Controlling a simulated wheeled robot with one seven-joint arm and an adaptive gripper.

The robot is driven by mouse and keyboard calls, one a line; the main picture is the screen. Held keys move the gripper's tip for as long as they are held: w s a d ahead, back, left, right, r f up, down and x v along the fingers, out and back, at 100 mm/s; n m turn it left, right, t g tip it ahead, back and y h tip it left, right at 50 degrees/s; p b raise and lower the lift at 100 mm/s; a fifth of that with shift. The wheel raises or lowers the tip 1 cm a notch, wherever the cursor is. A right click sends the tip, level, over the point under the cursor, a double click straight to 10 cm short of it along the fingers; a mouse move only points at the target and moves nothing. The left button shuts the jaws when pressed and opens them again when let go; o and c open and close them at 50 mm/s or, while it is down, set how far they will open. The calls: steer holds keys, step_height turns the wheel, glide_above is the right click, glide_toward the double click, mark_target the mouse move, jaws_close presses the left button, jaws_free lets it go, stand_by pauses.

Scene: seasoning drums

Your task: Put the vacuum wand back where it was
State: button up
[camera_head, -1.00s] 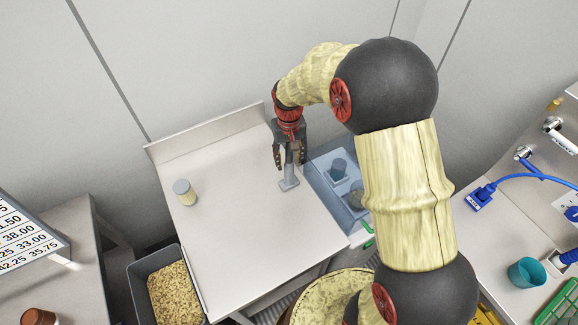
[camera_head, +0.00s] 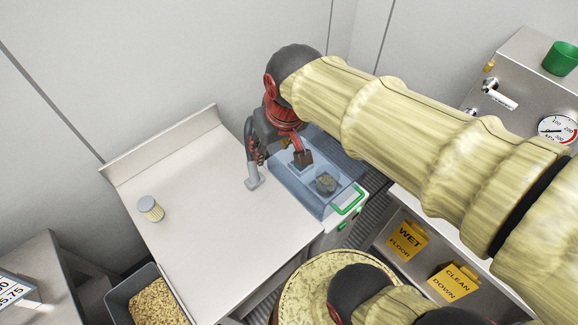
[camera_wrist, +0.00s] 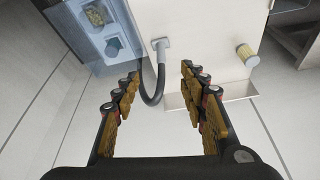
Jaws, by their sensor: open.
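The vacuum wand (camera_head: 253,182) is on the white table beside the blue see-through bin, with a grey foot on the tabletop. In the wrist view its grey foot (camera_wrist: 160,44) and a dark curved hose or tube (camera_wrist: 154,98) show between the two fingers' lines. My gripper (camera_head: 278,153) is open and empty above the right part of the table and the bin's edge. In the wrist view my gripper (camera_wrist: 160,75) has its fingers wide apart, and the wand shows beyond them. I cannot tell whether a finger touches it. The upper wand is partly hidden by my gripper in the head view.
The blue bin (camera_head: 349,203) with a green handle holds a dark lump (camera_head: 327,183). A grey tub of pellets (camera_head: 152,302) is below left. The table's middle is clear. A wall rises behind.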

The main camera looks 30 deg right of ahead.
steer(key=s+r+t, duration=0.1)
steer(key=s, duration=0.6)
steer(key=shift+s, duration=0.4)
